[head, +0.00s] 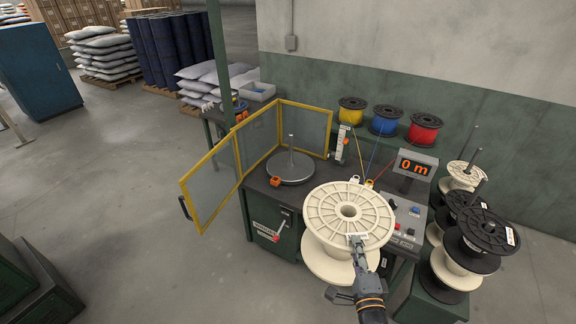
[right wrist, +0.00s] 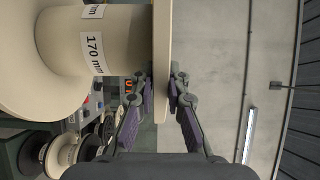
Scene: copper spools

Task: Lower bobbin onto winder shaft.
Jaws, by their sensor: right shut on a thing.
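A large cream bobbin (head: 330,212) with a round centre hole is in front of the winder in the head view, its upper flange facing up. My right gripper (head: 356,240) is shut on the near edge of that flange. The right wrist view shows the fingers (right wrist: 163,92) on either side of the flange rim, and a "170 mm" label on the bobbin's core (right wrist: 88,45). The winder shaft (head: 291,145) stands upright at the centre of a grey round plate (head: 290,168), behind and left of the bobbin. The shaft is bare. My left gripper is not in view.
A yellow-framed guard (head: 212,170) stands open around the plate's left and back. An orange block (head: 275,182) sits by the plate's front edge. A control panel with a "0 m" display (head: 415,167) is at right. Yellow, blue and red wire spools (head: 384,120) stand behind; black and cream spools (head: 482,232) are stacked right.

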